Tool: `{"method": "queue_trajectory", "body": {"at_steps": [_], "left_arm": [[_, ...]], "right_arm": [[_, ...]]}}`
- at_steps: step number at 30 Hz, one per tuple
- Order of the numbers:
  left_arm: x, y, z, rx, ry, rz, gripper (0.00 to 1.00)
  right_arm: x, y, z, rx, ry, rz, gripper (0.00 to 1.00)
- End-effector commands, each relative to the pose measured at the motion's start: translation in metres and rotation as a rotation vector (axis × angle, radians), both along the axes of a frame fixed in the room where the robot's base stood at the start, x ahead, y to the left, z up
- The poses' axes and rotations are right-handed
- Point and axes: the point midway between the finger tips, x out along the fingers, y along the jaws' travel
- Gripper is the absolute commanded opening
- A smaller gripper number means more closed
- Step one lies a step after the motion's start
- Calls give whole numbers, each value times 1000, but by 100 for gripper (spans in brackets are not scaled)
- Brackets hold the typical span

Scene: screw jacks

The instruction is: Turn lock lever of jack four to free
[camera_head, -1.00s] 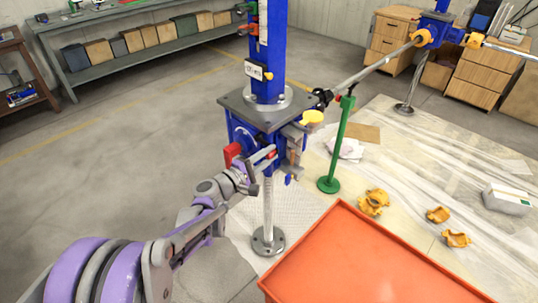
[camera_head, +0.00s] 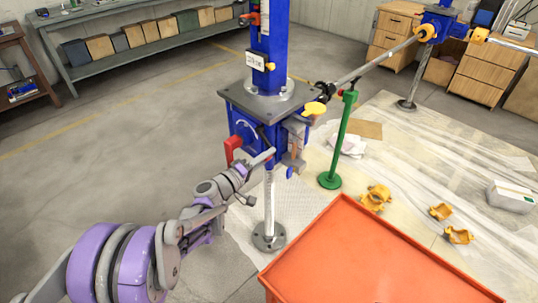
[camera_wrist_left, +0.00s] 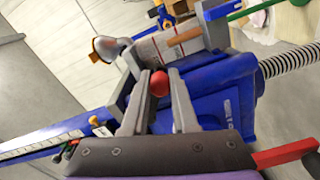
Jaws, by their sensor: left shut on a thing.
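The near jack is a blue housing (camera_head: 247,128) under a grey plate on a steel post. My left gripper (camera_head: 263,160) reaches its front from the lower left. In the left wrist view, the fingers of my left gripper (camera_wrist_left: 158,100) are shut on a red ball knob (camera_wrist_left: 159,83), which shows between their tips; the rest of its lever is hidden. A separate red handle (camera_head: 231,149) sticks out at the housing's left side, and it also shows in the left wrist view (camera_wrist_left: 285,158). The jack's number cannot be read. My right gripper is out of view.
An orange-red tray top (camera_head: 365,255) stands close at the lower right. A green stand (camera_head: 338,140) is behind the jack, below a long steel bar. Yellow clamps (camera_head: 376,197) lie on the sheeted floor. The floor at left is clear.

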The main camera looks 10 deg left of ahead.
Motion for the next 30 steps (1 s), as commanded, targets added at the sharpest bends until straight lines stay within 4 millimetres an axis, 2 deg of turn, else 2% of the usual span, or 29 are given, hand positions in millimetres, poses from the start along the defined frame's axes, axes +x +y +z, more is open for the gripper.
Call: {"method": "queue_trajectory", "body": {"at_steps": [3,15,30], "left_arm": [[3,6,-10,95,-60,1,0],[18,28,-28,413,-269,1,0],[34,53,-35,720,-473,4,0]], "right_arm": [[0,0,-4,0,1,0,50],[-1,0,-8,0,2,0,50],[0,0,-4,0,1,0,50]]}}
